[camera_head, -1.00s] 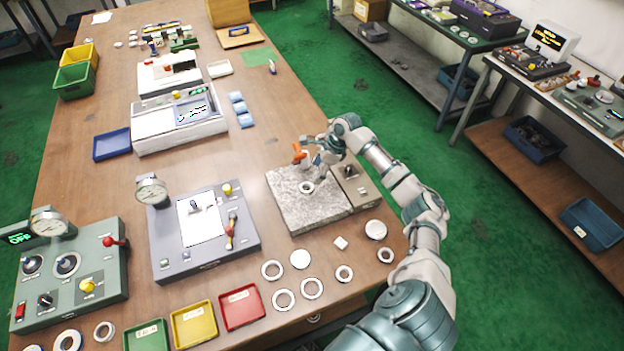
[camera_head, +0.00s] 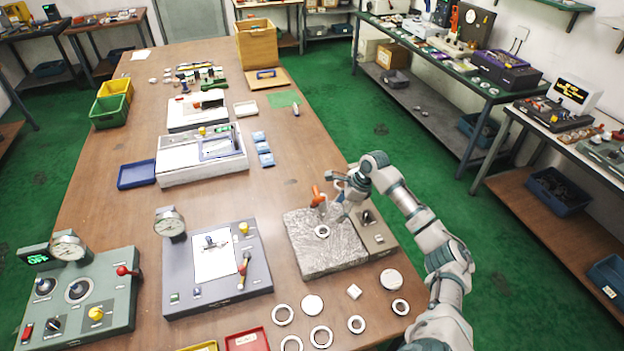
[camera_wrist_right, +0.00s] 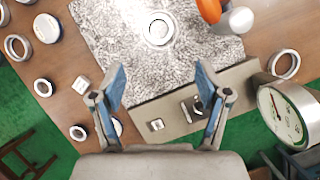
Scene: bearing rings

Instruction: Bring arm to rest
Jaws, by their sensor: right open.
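My right gripper (camera_head: 342,205) is open and empty above the back right part of the mottled grey stone plate (camera_head: 305,262). In the right wrist view its two blue-padded fingers (camera_wrist_right: 161,82) stand wide apart with nothing between them. A metal ring (camera_head: 322,231) lies flat on the plate; it also shows in the wrist view (camera_wrist_right: 158,30), beyond the fingertips. The right arm reaches in from the lower right. My left gripper is not in view.
An orange-handled tool (camera_head: 318,197) stands by the plate's back edge, close to the gripper. A switch panel (camera_head: 377,238) adjoins the plate's right side. Several loose rings and discs (camera_head: 321,336) lie in front. A grey-blue gauge panel (camera_head: 180,275) stands left.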

